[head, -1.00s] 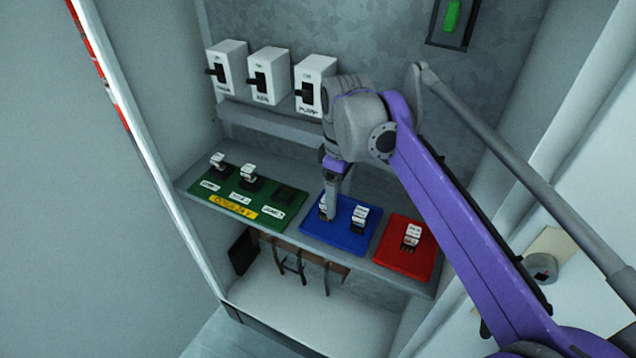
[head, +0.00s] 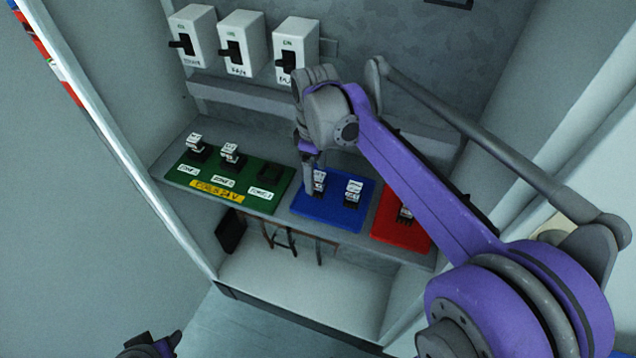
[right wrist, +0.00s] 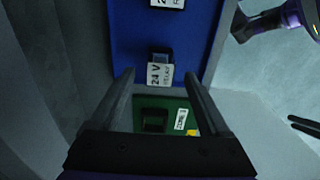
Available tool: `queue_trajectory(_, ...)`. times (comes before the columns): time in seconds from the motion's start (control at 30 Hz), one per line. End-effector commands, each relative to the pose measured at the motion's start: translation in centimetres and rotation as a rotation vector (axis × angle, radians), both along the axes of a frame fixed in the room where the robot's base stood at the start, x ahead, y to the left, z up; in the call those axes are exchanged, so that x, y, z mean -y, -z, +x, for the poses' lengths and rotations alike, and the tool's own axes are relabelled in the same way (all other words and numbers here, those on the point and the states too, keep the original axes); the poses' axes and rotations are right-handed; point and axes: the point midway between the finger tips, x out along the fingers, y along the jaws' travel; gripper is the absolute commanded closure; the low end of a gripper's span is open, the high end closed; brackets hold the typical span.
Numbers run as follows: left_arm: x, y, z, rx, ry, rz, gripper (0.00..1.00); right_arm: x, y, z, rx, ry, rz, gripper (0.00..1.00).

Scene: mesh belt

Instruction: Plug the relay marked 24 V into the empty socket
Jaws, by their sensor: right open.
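The relay marked 24 V (right wrist: 160,74) stands on the blue mat (right wrist: 132,35). In the right wrist view it appears between my right gripper's fingertips, with a gap on each side. In the head view the right gripper (head: 309,178) is open, close beside the left relay on the blue mat (head: 333,214) and partly covering it. The empty socket (head: 270,176) is at the right end of the green board (head: 263,203); it also shows between the fingers in the right wrist view (right wrist: 154,120). My left gripper (head: 152,345) shows partly at the bottom edge, its jaws unclear.
A second relay (head: 353,190) stands on the blue mat and another on the red mat (head: 405,236). Two relays (head: 195,143) fill the other green-board sockets. Switch boxes (head: 240,42) hang above the shelf. Cabinet walls close both sides; wires (head: 281,238) hang below.

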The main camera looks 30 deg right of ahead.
Motion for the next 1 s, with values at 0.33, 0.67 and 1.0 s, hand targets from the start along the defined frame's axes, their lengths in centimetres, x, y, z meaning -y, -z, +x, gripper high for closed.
queue_trajectory(0.33, 0.0, 0.1, 0.0, -0.001, 0.0, 0.0, 0.5, 0.1, 2.7, 0.0, 0.0, 0.0, 0.0, 0.2)
queue_trajectory(0.67, 0.0, 0.1, 0.0, -0.001, 0.0, 0.0, 0.5, 0.1, 2.6, 0.0, 0.0, 0.0, 0.0, 0.58)
queue_trajectory(1.0, 0.0, 0.1, 0.0, -0.001, 0.0, 0.0, 0.5, 0.1, 2.6, 0.0, 0.0, 0.0, 0.0, 1.0)
